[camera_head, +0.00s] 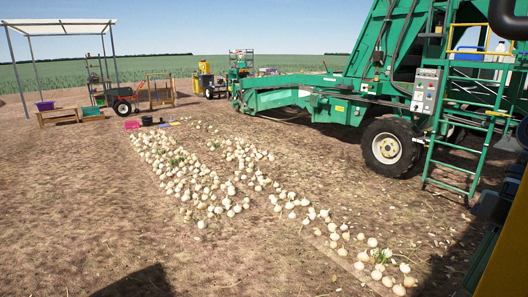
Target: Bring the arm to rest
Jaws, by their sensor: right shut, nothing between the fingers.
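My right arm shows only in part at the right edge of the head view, with dark and yellow parts there. My right gripper (516,138) is at that edge, partly cut off, in front of the green machine's side. It is shut and holds nothing; its fingertips are hard to make out. It is apart from the onions on the ground. My left gripper is not in view.
Pale onions (195,185) lie in long rows on bare soil. A large green harvester (330,100) with a wheel (390,148) and a ladder (465,130) stands at right. The left foreground soil is clear.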

